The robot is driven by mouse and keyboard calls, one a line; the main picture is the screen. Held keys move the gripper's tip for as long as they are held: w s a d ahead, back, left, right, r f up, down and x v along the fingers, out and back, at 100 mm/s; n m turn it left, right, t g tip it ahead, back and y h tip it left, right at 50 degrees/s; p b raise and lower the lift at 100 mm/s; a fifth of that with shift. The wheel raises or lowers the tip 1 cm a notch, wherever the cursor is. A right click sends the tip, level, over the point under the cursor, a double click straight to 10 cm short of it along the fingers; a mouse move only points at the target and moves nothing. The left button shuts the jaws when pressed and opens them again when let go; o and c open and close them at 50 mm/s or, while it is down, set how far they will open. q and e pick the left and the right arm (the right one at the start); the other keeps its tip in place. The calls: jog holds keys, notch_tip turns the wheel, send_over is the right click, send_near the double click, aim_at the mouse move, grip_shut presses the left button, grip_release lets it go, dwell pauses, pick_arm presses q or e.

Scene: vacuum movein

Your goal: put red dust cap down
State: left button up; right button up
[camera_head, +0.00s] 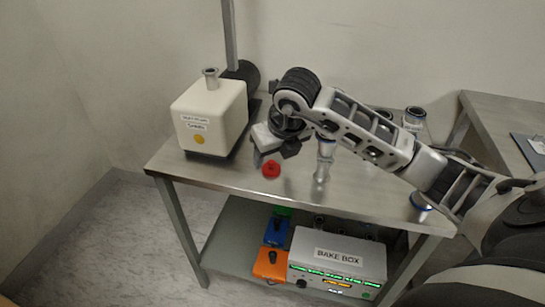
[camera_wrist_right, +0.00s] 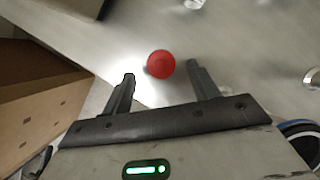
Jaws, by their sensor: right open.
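The red dust cap (camera_head: 271,169) sits on the steel table top (camera_head: 232,175), near its front edge. In the right wrist view the round red dust cap (camera_wrist_right: 160,64) shows between and just beyond the fingertips, with a gap on each side. My right gripper (camera_head: 274,154) is open and empty, right beside the cap, with its fingers (camera_wrist_right: 160,71) spread apart. My left gripper is not in view.
A cream box-shaped unit (camera_head: 210,118) with a flanged port stands left on the table. A metal fitting (camera_head: 324,158) stands right of the cap, partly behind my right arm. The bake box (camera_head: 337,262) and coloured units (camera_head: 271,264) are on the lower shelf.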

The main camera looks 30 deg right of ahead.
pick_arm(q)
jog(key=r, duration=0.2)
jog(key=p, duration=0.1)
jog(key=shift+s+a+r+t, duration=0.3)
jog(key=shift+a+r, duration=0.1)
pick_arm(e)
jog(key=v, duration=0.9)
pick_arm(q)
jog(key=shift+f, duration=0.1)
